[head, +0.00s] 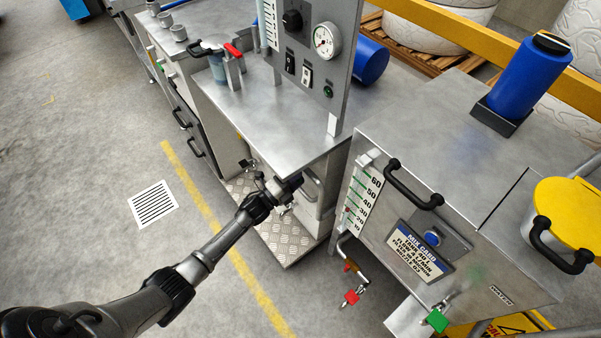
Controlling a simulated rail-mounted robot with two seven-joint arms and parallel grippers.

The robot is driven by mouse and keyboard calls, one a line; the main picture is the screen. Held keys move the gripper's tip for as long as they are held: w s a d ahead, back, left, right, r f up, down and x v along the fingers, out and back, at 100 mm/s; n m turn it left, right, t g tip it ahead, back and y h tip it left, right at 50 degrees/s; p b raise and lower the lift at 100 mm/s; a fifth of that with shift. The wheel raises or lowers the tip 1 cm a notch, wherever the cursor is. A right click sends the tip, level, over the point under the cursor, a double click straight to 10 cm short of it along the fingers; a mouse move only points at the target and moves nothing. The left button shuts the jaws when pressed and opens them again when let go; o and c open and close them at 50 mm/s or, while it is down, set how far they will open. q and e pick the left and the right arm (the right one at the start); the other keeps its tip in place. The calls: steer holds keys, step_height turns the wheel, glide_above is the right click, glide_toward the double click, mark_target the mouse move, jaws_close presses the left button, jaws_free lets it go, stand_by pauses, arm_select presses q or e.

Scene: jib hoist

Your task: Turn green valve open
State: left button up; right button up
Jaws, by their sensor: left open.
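The green valve (437,320) is a small green handle low on the front of the steel water tank, at the bottom right, beside a grey pipe fitting. My left gripper (287,194) is at the front of the steel bench, left of the tank and well apart from the green valve. It is open, and I see nothing between its fingers. The fingers look small and dark against the bench. My right gripper is not in view.
The steel tank (385,125) has a black handle (415,185), a level scale and a mix card (418,252). A red valve (351,297) hangs on piping left of the green one. A yellow lid (570,205) is at right. Floor at left is free.

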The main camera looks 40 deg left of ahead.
arm_select(q)
steer(key=p+v, duration=0.2)
steer(key=v, duration=1)
stand_by(0.3)
